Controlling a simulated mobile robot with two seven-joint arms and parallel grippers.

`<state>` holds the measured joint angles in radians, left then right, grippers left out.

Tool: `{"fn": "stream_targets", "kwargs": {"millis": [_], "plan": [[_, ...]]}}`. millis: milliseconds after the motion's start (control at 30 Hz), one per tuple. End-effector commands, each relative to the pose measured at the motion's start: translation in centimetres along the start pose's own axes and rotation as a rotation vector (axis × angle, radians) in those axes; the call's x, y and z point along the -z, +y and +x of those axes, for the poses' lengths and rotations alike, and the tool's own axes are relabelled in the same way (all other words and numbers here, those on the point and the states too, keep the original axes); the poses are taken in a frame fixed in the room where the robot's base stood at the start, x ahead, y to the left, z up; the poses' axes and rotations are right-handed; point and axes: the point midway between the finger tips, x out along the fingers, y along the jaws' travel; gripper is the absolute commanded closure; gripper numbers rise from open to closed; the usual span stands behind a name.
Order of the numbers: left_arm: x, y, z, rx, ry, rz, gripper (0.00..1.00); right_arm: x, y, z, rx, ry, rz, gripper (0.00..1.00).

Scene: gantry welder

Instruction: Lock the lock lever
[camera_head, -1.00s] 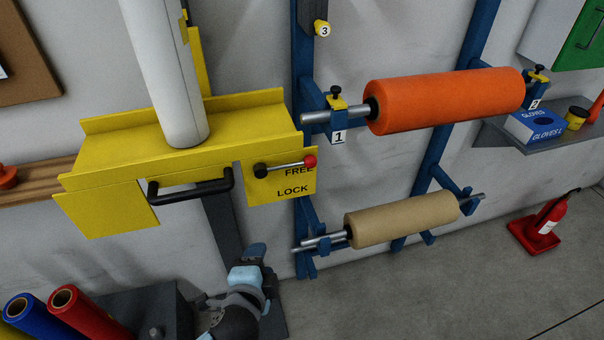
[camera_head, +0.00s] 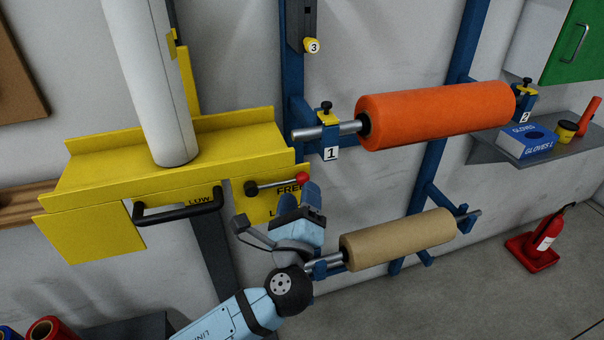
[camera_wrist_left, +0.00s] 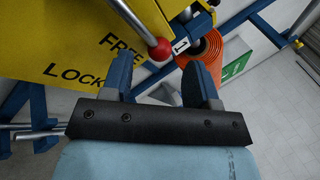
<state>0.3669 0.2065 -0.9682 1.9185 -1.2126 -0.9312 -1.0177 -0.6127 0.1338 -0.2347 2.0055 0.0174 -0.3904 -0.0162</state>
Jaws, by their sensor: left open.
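The lock lever (camera_head: 279,184) is a metal rod with a black hub at its left end and a red ball knob (camera_head: 302,178) at its right end. It points right toward the word FREE on the yellow plate (camera_head: 255,208); LOCK is printed below. My left gripper (camera_head: 302,192) is just below the knob in the head view and covers part of the lettering. In the left wrist view the gripper (camera_wrist_left: 160,75) is open, and the knob (camera_wrist_left: 159,50) shows beyond and between its two blue fingers. I cannot tell whether they touch. My right gripper is not in view.
A black handle (camera_head: 180,210) is left of the lever on the yellow carriage (camera_head: 105,170). An orange roll (camera_head: 435,115) and a tan roll (camera_head: 398,240) sit on the blue rack to the right.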

Motion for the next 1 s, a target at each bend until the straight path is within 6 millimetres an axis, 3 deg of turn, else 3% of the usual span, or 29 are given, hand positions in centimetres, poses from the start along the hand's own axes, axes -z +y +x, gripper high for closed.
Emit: {"fn": "stream_targets", "kwargs": {"millis": [100, 300, 667, 900, 1000], "plan": [[-0.1, -0.1, 2.3, 0.001, -0.001, 0.001, 0.46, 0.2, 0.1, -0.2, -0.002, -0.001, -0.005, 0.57], [0.0, 0.0, 4.4, -0.001, 0.0, 0.0, 0.46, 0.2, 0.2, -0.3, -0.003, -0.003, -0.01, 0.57], [0.1, 0.1, 4.8, -0.002, 0.001, -0.001, 0.46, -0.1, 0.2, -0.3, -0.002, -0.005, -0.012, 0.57], [0.0, 0.0, 4.8, 0.0, 0.001, -0.001, 0.98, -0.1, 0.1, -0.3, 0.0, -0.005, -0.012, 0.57], [0.0, 0.0, 4.8, 0.001, 0.001, -0.001, 1.0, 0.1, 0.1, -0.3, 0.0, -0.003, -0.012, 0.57]]}}
